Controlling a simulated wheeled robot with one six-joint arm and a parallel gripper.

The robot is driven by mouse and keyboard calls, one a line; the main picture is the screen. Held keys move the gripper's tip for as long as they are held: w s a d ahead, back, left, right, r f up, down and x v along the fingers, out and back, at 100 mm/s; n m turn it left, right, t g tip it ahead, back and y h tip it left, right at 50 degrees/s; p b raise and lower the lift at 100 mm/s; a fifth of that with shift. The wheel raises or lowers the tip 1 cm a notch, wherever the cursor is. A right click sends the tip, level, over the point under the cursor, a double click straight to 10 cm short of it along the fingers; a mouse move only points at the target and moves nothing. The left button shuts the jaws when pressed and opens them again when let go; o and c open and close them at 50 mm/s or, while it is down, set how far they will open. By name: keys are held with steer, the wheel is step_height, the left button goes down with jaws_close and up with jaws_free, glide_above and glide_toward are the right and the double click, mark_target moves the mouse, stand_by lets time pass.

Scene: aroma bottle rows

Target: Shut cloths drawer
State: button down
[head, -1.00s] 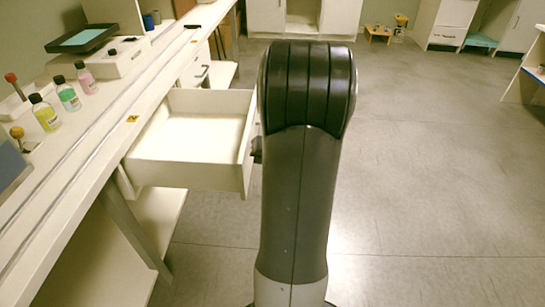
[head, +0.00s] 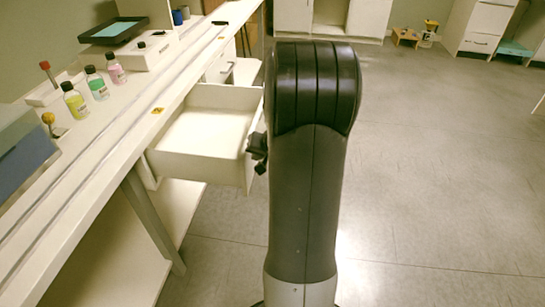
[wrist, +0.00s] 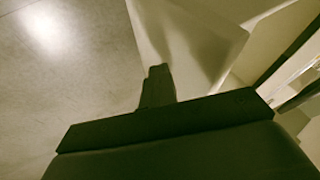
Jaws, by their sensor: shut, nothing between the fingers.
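The white drawer (head: 205,135) stands pulled out from under the long bench at the left in the head view. Its visible inside looks empty. My gripper (head: 258,152) is at the outer face of the drawer front, partly hidden behind my arm. In the wrist view my shut gripper (wrist: 157,72) points at the pale drawer front (wrist: 185,35), with nothing held. It looks close to or touching the panel; I cannot tell which.
The white bench (head: 120,150) carries several small bottles (head: 97,83) and a black tray (head: 113,30). A bench leg (head: 152,220) stands below the drawer. Another drawer unit (head: 222,65) is beyond it. The grey floor (head: 430,180) at the right is clear.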

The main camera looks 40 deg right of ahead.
steer(key=shift+w+a+p, duration=1.55)
steer(key=shift+w+a, duration=1.1)
steer(key=shift+w, duration=0.45)
steer(key=shift+w+a+p, duration=1.5)
steer(key=shift+w+a, duration=1.1)
steer(key=shift+w, duration=0.55)
steer(key=shift+w+a+p, duration=1.55)
steer(key=shift+w+a, duration=1.1)
steer(key=shift+w, duration=0.45)
